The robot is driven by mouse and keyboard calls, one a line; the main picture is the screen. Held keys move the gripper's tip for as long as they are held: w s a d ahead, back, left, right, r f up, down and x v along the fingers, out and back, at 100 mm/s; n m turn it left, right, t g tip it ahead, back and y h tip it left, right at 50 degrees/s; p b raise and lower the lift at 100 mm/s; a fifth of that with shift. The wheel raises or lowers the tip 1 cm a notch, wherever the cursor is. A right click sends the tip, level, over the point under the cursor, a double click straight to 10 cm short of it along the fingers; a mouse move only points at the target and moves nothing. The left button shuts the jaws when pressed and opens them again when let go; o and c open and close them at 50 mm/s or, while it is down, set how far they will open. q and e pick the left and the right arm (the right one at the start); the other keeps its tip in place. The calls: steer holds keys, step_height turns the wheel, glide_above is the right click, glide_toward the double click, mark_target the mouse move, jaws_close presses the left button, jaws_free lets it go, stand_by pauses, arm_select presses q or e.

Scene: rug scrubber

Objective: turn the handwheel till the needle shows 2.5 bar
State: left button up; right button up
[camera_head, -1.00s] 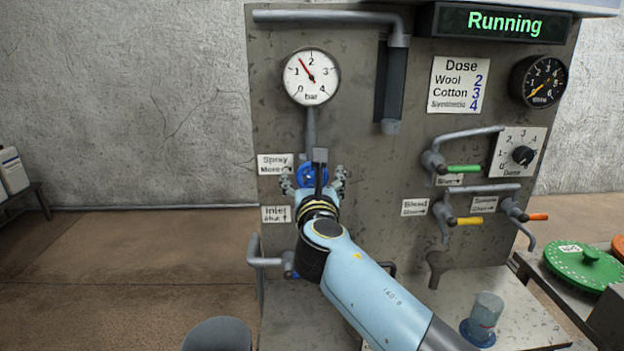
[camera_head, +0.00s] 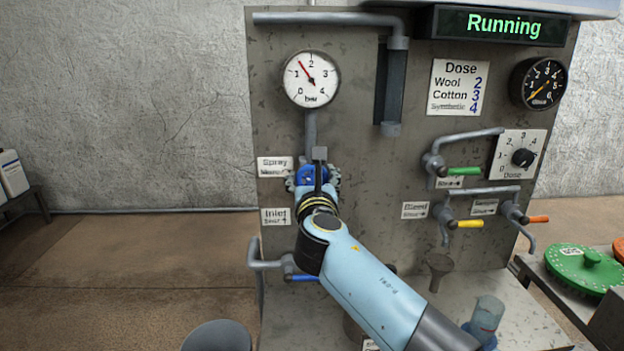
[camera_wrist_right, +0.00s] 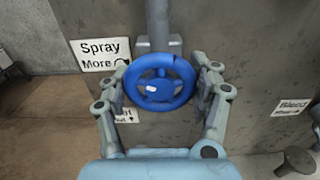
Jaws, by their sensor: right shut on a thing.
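The blue handwheel (camera_head: 313,175) is on the grey panel below the pressure gauge, partly hidden by my right gripper in the head view. The right wrist view shows the whole wheel (camera_wrist_right: 160,82) face on. My right gripper (camera_wrist_right: 162,85) is shut on it, with one finger at each side of the rim. It also shows in the head view (camera_head: 316,178). The white round bar gauge (camera_head: 311,79) sits above the wheel. Its red needle (camera_head: 305,70) points up and left, between 1 and 2, at roughly 1.5. My left gripper is not in view.
A "Spray More" label (camera_wrist_right: 103,52) with a curved arrow is beside the wheel. A blue inlet lever (camera_head: 305,278) is below. Green (camera_head: 464,170), yellow (camera_head: 469,223) and orange (camera_head: 538,218) handles are to the right. The display (camera_head: 502,23) reads "Running".

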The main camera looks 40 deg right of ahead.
steer(key=shift+m, duration=0.5)
steer(key=shift+f+m+b, duration=0.1)
steer(key=shift+m+b, duration=0.55)
steer(key=shift+m, duration=0.35)
steer(key=m+b, duration=0.2)
steer(key=m, duration=0.2)
steer(key=shift+a+m, duration=0.1)
steer(key=shift+m, duration=0.2)
steer(key=m+b, duration=0.3)
steer(key=m, duration=0.3)
steer(key=m+b, duration=0.4)
steer(key=m, duration=0.2)
steer(key=shift+m, duration=0.3)
steer(key=m+b, duration=0.2)
steer(key=m, duration=0.2)
steer(key=shift+m+b, duration=0.8)
steer(key=shift+m, duration=0.5)
